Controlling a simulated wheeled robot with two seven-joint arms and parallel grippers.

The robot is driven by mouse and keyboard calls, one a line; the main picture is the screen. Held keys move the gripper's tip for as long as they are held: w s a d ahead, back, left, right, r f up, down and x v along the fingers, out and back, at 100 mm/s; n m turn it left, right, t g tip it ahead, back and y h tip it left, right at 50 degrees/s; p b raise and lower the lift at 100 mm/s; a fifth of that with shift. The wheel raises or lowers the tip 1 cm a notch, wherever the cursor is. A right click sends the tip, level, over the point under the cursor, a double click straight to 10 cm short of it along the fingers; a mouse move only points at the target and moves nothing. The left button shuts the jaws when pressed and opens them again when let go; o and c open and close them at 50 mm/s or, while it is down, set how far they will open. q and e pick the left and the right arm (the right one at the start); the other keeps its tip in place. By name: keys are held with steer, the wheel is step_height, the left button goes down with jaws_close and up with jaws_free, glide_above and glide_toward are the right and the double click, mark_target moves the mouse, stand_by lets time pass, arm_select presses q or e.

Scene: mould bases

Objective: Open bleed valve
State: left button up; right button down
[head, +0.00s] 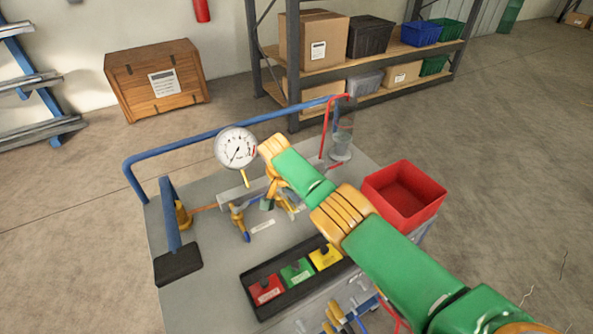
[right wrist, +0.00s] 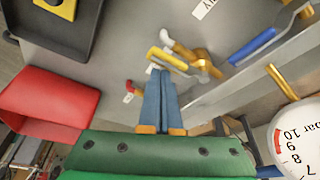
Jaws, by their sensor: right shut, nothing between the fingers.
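A brass valve (right wrist: 205,65) with a yellow lever (right wrist: 168,60) sits just beyond my right gripper's fingertips in the right wrist view. A second valve with a blue lever (right wrist: 252,45) is to its right; its blue lever (head: 241,224) also shows in the head view. My right gripper (right wrist: 161,72) is shut and empty, its two blue fingers side by side, the tips close to the yellow lever. I cannot tell whether they touch it. In the head view, my right arm partly hides the yellow-lever valve. A round dial gauge (head: 236,148) stands behind the valves. My left gripper is not in view.
A black tray (head: 262,314) holds red, green and yellow pieces on the grey cart top (head: 213,286). A red bin (head: 405,192) stands at the cart's right side. A blue rail (head: 200,139) runs along its back. A black pad (head: 178,265) lies at left.

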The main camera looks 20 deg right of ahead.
steer(key=d+p, duration=0.1)
steer(key=d, duration=0.1)
steer(key=d+r+p, duration=0.1)
steer(key=d, duration=0.1)
steer(key=shift+w+p, duration=0.1)
steer(key=shift+p, duration=0.2)
steer(key=w+a+p+v, duration=0.1)
steer(key=p+v, duration=0.1)
steer(key=v, duration=0.6)
steer(key=shift+w+r, duration=0.25)
steer(key=shift+r, duration=0.15)
steer(key=shift+a, duration=0.1)
steer(key=shift+s, duration=0.1)
